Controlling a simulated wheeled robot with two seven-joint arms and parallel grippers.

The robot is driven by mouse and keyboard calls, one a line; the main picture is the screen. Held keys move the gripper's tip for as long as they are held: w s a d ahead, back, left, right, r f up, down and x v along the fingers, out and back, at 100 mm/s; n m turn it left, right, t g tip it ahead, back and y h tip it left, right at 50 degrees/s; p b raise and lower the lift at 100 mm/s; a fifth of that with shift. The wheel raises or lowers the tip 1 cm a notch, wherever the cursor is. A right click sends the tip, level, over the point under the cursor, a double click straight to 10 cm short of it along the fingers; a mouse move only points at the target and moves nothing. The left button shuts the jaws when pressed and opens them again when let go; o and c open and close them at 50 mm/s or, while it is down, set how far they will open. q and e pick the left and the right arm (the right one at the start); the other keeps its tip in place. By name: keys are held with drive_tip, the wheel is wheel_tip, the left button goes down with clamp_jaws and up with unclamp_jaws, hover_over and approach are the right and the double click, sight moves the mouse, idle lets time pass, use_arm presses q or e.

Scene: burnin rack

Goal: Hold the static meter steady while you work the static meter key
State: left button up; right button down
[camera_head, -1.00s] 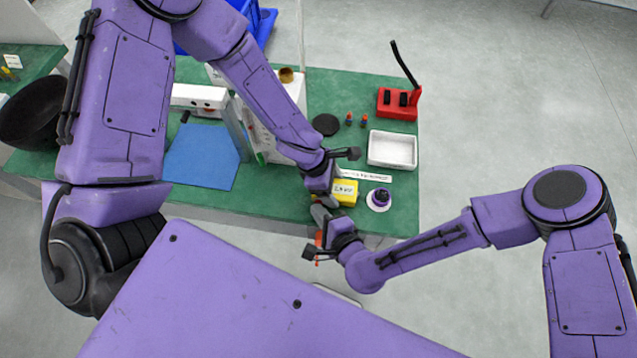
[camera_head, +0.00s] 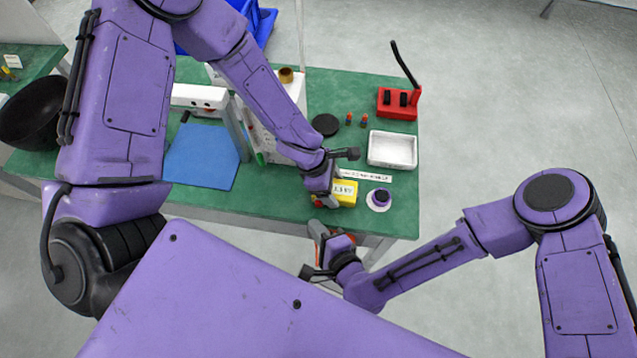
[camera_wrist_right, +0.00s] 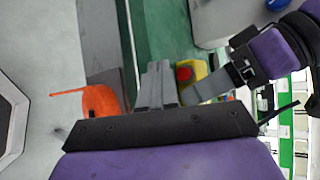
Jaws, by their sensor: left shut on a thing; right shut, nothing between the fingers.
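The static meter (camera_head: 344,192) is a small yellow box with a white readout on top, near the green bench's front edge in the head view. My left gripper (camera_head: 325,199) is shut on it at its left end. The right wrist view shows the yellow meter (camera_wrist_right: 200,70) with a round red key (camera_wrist_right: 185,74) on its near side, and a grey left finger against it. My right gripper (camera_head: 318,229) is shut and empty, just off the bench's front edge. In the right wrist view its grey fingers (camera_wrist_right: 157,82) are together, beside the red key; contact cannot be told.
A purple-topped item on a white disc (camera_head: 379,199) stands right of the meter. A white label strip (camera_head: 364,175) and a white tray (camera_head: 392,150) lie behind. A blue mat (camera_head: 201,157) is at left. An orange piece (camera_wrist_right: 100,100) shows beside my right fingers.

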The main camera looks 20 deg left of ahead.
drive_tip(key=s, duration=0.1)
drive_tip(key=s+d, duration=0.1)
drive_tip(key=s, duration=0.1)
drive_tip(key=shift+w, duration=0.1)
idle(0.5)
use_arm(q)
drive_tip(key=o, duration=1.2)
